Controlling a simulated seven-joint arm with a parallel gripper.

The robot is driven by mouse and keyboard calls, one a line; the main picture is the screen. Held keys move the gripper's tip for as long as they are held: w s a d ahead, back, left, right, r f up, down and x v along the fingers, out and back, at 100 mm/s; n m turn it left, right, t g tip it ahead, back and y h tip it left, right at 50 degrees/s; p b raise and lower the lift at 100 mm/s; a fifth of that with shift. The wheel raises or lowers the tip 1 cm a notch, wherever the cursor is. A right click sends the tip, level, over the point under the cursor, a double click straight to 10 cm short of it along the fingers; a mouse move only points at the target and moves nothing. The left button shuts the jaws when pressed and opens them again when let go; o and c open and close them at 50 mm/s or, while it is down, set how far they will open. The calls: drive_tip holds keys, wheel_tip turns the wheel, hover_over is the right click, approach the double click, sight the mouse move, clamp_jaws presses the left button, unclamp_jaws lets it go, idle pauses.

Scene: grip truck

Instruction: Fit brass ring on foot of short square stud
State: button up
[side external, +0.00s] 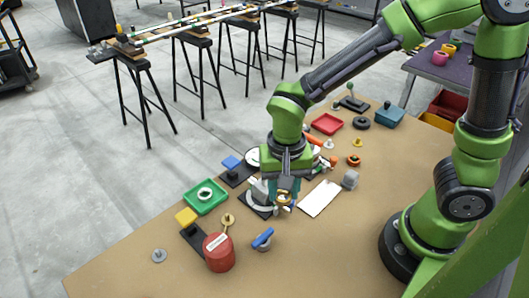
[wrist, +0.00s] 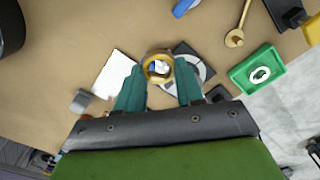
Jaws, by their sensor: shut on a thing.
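My gripper (wrist: 158,88) has teal fingers shut on the brass ring (wrist: 158,67), which sits between the fingertips in the wrist view. In the side view my gripper (side external: 284,200) is low over the table, and the ring shows as a small brass spot at the fingertips. Behind the ring in the wrist view is a dark square plate with a pale grey round part (wrist: 198,66). Something white and bluish shows through the ring's hole. I cannot pick out the short square stud for certain; the ring and fingers hide part of that area.
A white card (side external: 320,198) and grey block (side external: 350,180) lie right of my gripper. A green tray (side external: 190,201), red canister (side external: 219,254), blue-handled part (side external: 263,238) and brass eyed piece (side external: 228,220) lie to the left and front. Bare table lies front right.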

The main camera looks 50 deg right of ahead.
drive_tip(key=shift+m, duration=0.4)
drive_tip(key=w+r, duration=0.2)
drive_tip(key=w+d+r, duration=0.1)
drive_tip(key=w+r, duration=0.1)
drive_tip(key=w, duration=0.1)
drive_tip(key=w+d+r, duration=0.1)
drive_tip(key=w+r, duration=0.1)
drive_tip(key=shift+w+d, duration=0.25)
drive_tip(key=shift+w, duration=0.1)
drive_tip(key=shift+f, duration=2.35)
drive_tip(key=shift+f, duration=0.2)
drive_tip(key=shift+f, duration=0.7)
drive_tip(key=shift+f, duration=0.25)
drive_tip(key=shift+f, duration=0.4)
drive_tip(key=shift+f, duration=0.65)
drive_tip(key=o, duration=1.5)
drive_tip(key=shift+o, duration=0.2)
